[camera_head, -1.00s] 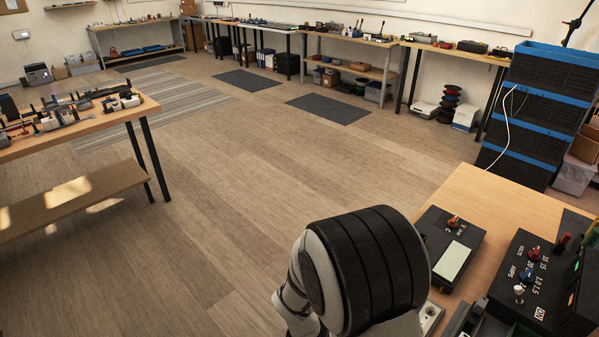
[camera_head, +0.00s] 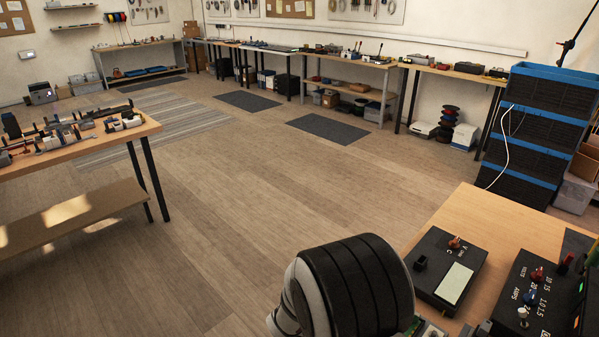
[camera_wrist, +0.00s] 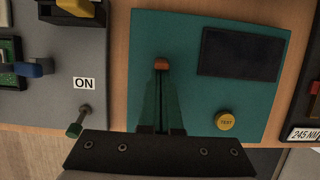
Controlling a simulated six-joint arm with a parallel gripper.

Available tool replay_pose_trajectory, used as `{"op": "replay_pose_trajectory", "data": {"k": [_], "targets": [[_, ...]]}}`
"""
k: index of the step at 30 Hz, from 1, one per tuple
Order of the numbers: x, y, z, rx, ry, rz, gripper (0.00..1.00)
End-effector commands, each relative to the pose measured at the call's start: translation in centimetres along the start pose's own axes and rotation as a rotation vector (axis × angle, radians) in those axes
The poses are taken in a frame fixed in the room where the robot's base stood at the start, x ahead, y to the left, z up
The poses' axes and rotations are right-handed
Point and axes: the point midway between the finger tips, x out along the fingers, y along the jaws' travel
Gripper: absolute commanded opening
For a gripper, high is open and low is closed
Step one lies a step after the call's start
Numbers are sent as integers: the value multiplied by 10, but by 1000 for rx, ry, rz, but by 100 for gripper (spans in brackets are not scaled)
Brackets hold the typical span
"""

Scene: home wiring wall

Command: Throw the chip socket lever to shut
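My gripper (camera_wrist: 163,82) shows in the wrist view with its two slim fingers drawn together, pointing up the picture over a teal device (camera_wrist: 210,60). An orange-brown cap (camera_wrist: 161,63) sits right at the fingertips. It looks like the end of the socket lever, but the fingers cover what lies below it, and the socket itself cannot be made out. Whether the tips touch the cap is unclear. In the head view my gripper is out of sight below the picture edge.
The teal device has a dark screen (camera_wrist: 240,54) and a yellow TEST button (camera_wrist: 225,120). On its left is a grey panel (camera_wrist: 85,55) with an ON label and a green-tipped toggle (camera_wrist: 74,130). Black meter boxes (camera_head: 447,268) stand on the bench at right.

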Motion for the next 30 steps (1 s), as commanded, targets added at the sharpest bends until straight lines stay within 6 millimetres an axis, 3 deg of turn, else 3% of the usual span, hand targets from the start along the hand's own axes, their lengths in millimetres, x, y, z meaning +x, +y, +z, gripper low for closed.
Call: {"op": "replay_pose_trajectory", "data": {"k": [30], "targets": [[6, 0, -10, 0, -3, -1, 0]]}}
